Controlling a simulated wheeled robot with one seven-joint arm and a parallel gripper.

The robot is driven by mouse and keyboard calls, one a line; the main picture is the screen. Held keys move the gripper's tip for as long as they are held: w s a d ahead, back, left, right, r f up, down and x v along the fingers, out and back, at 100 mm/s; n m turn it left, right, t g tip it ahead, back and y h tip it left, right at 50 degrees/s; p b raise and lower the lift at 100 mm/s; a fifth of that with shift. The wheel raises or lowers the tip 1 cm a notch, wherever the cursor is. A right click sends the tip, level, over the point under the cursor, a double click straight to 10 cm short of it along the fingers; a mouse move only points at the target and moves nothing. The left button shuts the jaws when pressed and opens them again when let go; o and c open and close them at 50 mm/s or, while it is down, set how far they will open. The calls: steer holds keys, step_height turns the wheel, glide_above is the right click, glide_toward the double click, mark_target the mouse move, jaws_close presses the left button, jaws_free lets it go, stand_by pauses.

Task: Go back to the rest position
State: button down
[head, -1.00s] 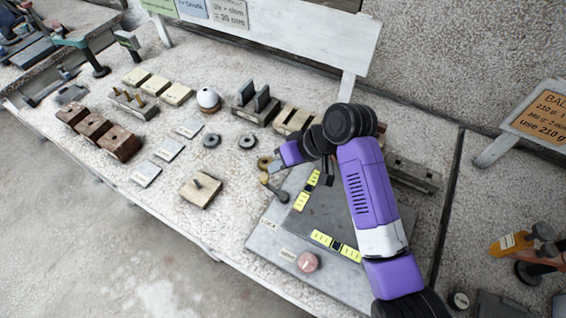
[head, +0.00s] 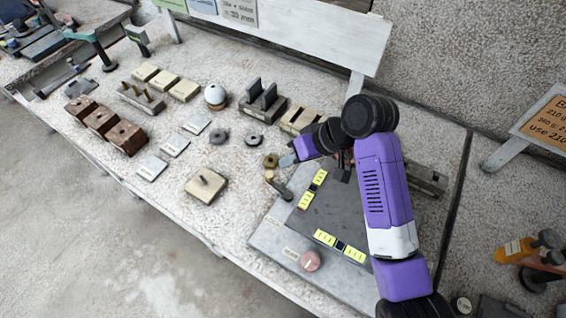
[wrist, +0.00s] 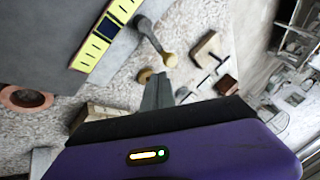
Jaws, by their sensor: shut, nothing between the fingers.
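My purple arm reaches over the right part of the stone bench in the head view. My gripper (head: 286,161) is above the bench, close to a small brass ring (head: 271,160) in the picture and near the upper left edge of a grey plate. In the wrist view the two grey fingers of my gripper (wrist: 157,92) lie together with nothing between them. The brass ring (wrist: 145,75) shows just beyond the fingertips, apart from them as far as I can tell.
A grey plate (head: 335,212) with yellow-marked strips lies below my arm, with a pinkish ball (head: 310,261) at its front. A dark handle with a brass end (head: 279,186) lies beside it. Brown blocks (head: 102,119), a white ball (head: 215,95) and a sign board (head: 335,40) stand farther off.

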steer(key=shift+v, duration=2.25)
steer(key=w+d+r+m+t, duration=0.1)
steer(key=w+r+m+t, duration=0.2)
steer(key=w+r+t, duration=0.35)
steer(key=s+d+f+m+t+h, duration=0.35)
steer(key=s+d+t+h, duration=0.4)
steer(key=s+d, duration=0.7)
steer(key=s+d+g+b, duration=0.1)
steer(key=s+d, duration=0.1)
steer(key=s, duration=2.6)
steer(key=shift+f+n+y, duration=0.35)
steer(key=shift+f, duration=0.1)
